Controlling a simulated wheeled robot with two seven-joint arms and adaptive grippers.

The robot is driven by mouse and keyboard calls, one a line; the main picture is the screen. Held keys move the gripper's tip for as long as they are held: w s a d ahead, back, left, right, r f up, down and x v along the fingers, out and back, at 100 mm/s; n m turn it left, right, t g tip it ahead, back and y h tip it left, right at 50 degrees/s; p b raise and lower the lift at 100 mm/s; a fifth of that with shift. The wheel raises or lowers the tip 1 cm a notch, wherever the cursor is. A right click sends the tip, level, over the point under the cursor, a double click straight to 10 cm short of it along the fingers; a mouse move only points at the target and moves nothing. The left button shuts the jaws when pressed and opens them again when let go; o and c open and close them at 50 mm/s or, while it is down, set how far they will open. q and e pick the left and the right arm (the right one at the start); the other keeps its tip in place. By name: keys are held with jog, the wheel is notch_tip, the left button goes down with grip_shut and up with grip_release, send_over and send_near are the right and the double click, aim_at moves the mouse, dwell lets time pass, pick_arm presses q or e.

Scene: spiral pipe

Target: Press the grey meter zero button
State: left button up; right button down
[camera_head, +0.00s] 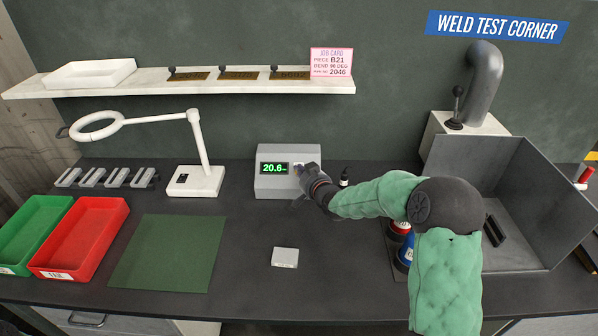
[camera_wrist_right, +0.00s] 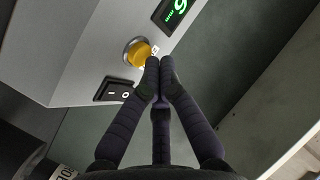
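The grey meter (camera_head: 274,188) stands on the bench at the back middle, its green display reading 20.6. In the right wrist view, the meter (camera_wrist_right: 95,35) shows a round yellow button (camera_wrist_right: 137,54) in a metal ring, with a black rocker switch (camera_wrist_right: 114,90) beside it. My right gripper (camera_head: 301,172) is at the right part of the meter's front and hides the button in the head view. In the right wrist view, its fingertips (camera_wrist_right: 160,66) are together, with nothing between them, at the button's edge. I cannot tell whether they touch it. My left gripper is not in view.
A lamp (camera_head: 194,181) stands left of the meter, and a small dark bottle (camera_head: 344,178) stands right of it. A small pale block (camera_head: 285,257) lies in front. Red (camera_head: 80,262) and green trays are at left. A grey metal booth (camera_head: 540,200) is at right.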

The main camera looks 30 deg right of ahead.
dwell(0.4)
jog(key=shift+w+d+f+b, duration=0.1)
jog(key=shift+w+f+b, duration=0.05)
jog(key=shift+f+b, duration=0.35)
jog(key=shift+r, duration=0.25)
jog(key=shift+s+r, duration=0.2)
jog(key=shift+r, duration=0.05)
jog(key=shift+s+a+r, duration=0.2)
jog(key=shift+a+r, duration=0.05)
jog(key=shift+r, duration=0.25)
jog(key=shift+s+a+r+p, duration=0.25)
jog(key=shift+s+r+p, duration=0.15)
jog(key=shift+r, duration=0.25)
jog(key=shift+s+a+r+p, duration=0.3)
jog(key=shift+s+r+p, duration=0.15)
jog(key=shift+r, duration=0.2)
jog(key=shift+s+a+r+p, duration=0.25)
jog(key=shift+s+r+p, duration=0.15)
jog(key=shift+r, duration=0.25)
jog(key=shift+r, duration=0.1)
